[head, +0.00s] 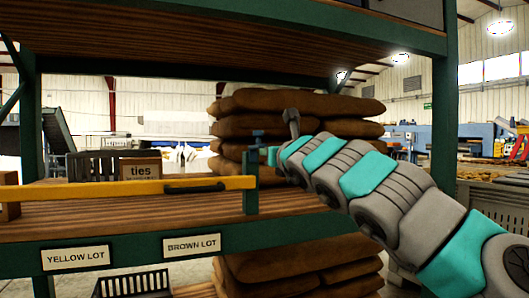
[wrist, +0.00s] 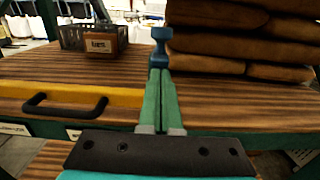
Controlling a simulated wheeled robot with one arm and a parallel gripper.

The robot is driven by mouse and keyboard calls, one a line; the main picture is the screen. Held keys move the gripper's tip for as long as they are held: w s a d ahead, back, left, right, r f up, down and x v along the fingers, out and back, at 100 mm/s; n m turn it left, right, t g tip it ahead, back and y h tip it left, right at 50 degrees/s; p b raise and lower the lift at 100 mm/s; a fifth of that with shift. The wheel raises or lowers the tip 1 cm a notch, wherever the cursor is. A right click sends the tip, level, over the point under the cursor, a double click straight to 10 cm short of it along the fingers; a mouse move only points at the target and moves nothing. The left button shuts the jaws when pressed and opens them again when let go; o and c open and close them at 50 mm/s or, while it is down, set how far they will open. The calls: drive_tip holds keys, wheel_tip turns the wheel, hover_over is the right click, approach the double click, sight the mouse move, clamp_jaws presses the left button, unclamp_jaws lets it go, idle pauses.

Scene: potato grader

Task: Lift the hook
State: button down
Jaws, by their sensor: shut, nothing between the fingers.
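A small blue piece with a wide top, which looks to be the hook (head: 257,135), stands at the top of a short green post (head: 250,187) at the right end of a yellow bar (head: 130,193). My gripper (head: 271,155) is just right of the hook, reaching in from the right. In the wrist view the hook (wrist: 161,42) stands upright straight beyond the fingertips (wrist: 160,73). The two green fingers are together with nothing between them. The hook's lower part is hidden behind the fingers, and I cannot tell whether they touch it.
The yellow bar has a black handle (head: 195,188) and runs along the wooden shelf's front. Brown sacks (head: 300,102) are stacked behind my gripper. A box marked "ties" (head: 141,170) and a dark crate stand at the left. A green upright (head: 445,110) stands at the right.

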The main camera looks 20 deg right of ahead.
drive_tip(key=s+r, duration=0.5)
drive_tip(key=s, duration=0.3)
drive_tip(key=shift+s+d, duration=0.2)
drive_tip(key=shift+s, duration=0.15)
drive_tip(key=shift+w+f, duration=0.1)
drive_tip(key=shift+f, duration=0.05)
